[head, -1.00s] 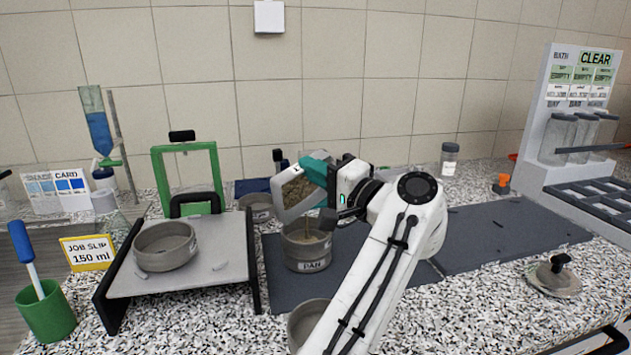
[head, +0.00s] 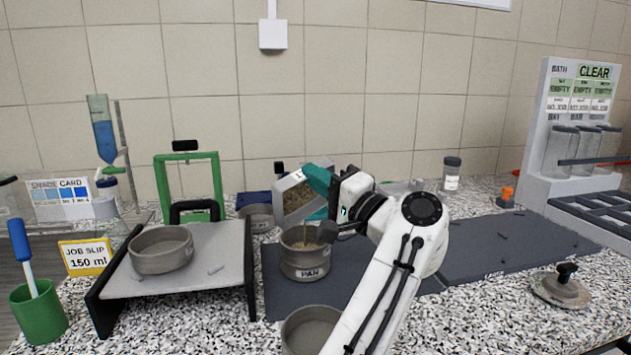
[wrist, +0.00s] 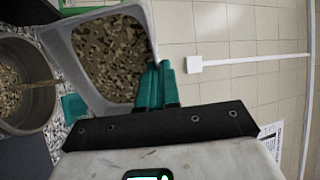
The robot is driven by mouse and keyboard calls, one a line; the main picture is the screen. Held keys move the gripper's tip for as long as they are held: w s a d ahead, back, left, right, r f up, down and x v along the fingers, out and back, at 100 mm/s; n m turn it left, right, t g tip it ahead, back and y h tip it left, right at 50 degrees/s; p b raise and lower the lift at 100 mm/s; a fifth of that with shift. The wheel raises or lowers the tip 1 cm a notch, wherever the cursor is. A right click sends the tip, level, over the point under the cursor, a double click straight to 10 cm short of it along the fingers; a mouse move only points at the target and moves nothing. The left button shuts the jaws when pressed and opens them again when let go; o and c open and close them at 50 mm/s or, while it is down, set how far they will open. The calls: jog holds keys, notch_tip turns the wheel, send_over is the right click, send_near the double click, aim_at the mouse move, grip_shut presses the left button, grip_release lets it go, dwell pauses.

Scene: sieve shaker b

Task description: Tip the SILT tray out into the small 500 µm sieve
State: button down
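My gripper (head: 320,184) is shut on the wall of a grey tray (head: 283,183); its teal fingers also show in the wrist view (wrist: 160,86). The tray is tilted steeply, with brown speckled grains (wrist: 110,55) inside. A thin stream of grains falls from it into a round metal vessel (head: 303,268) below and apart from it. The vessel's lower part reads PAN; whether a separate sieve sits on top, I cannot tell. Grains lie inside it in the wrist view (wrist: 30,105). No SILT or 500 µm label is readable.
A round metal vessel (head: 161,265) sits on the grey shaker plate (head: 225,272) at left. The dark mat (head: 480,245) at right is mostly clear.

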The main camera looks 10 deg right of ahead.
jog(key=shift+r, duration=0.15)
notch_tip(320, 180, up, 2)
jog(key=g+h+p, duration=0.1)
jog(key=g+p, duration=0.2)
jog(key=p, duration=0.6)
jog(key=g+h+p, duration=0.2)
jog(key=p, duration=0.8)
jog(key=shift+g+h+p, duration=0.3)
jog(key=shift+g, duration=0.1)
notch_tip(320, 180, up, 3)
jog(key=g+h+p, duration=0.2)
jog(key=g+p, duration=0.1)
jog(key=g, duration=0.1)
jog(key=g+h+p, duration=0.3)
jog(key=g+p, duration=0.1)
jog(key=g+h+p, duration=0.2)
jog(key=g+p, duration=0.1)
jog(key=g, duration=0.1)
jog(key=shift+h+p, duration=0.3)
